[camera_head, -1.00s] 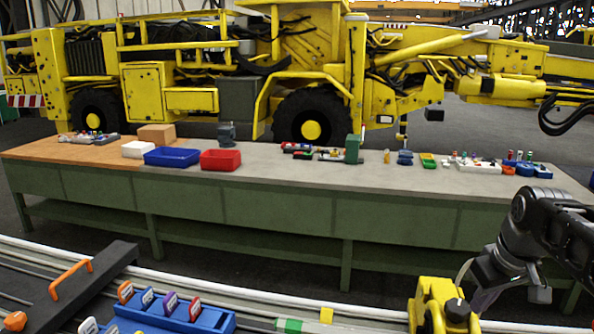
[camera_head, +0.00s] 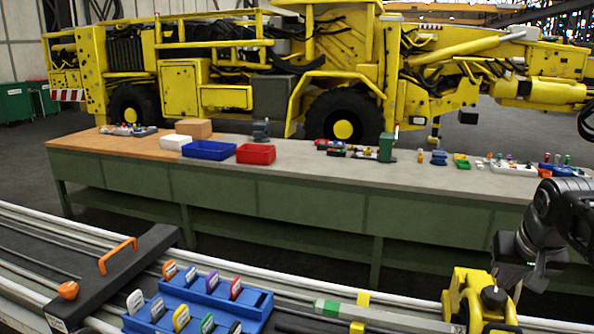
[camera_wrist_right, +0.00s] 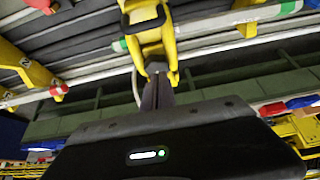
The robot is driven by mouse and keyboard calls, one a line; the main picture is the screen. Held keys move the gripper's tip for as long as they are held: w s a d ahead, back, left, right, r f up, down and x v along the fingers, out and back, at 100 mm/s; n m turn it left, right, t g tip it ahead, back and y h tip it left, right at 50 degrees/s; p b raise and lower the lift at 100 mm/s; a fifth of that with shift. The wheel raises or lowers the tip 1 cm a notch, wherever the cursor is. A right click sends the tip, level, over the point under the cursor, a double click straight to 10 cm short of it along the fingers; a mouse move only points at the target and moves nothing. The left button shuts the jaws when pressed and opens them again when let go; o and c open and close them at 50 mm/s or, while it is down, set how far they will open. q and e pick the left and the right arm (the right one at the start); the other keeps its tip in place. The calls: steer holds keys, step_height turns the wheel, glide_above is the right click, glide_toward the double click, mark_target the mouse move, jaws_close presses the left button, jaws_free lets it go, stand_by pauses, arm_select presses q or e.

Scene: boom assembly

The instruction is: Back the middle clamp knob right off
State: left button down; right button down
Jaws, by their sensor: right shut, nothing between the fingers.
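A yellow clamp (camera_head: 462,300) with a dark round knob (camera_head: 493,297) on top stands on the rail at the lower right of the head view. I cannot tell for sure that this is the middle clamp. My right gripper (camera_head: 513,279) is just beside and above it, coming in from the right. In the right wrist view the closed dark fingers (camera_wrist_right: 157,90) point at a yellow clamp body (camera_wrist_right: 152,45), with nothing between them. Whether the fingertips touch it is unclear. Another yellow clamp part (camera_wrist_right: 28,66) shows at the left there. My left gripper is out of view.
A blue rack (camera_head: 252,311) with several coloured tags lies left of the clamp. A black bracket (camera_head: 125,268) with an orange handle (camera_head: 117,254) crosses the rails. A workbench (camera_head: 310,205) with trays and parts stands behind, and a yellow machine (camera_head: 218,75) beyond it.

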mark_target(506, 302)
step_height(506, 302, down, 6)
steer(key=b, duration=0.4)
steer(key=shift+w, duration=0.15)
stand_by(0.5)
steer(key=shift+s+d+r, duration=0.1)
steer(key=shift+s+d, duration=0.1)
steer(key=shift+d, duration=0.5)
stand_by(0.4)
steer(key=shift+s, duration=0.3)
steer(key=shift+a, duration=0.1)
step_height(506, 302, up, 6)
steer(key=p, duration=0.4)
steer(key=shift+s+p, duration=0.1)
steer(key=shift+p, duration=0.3)
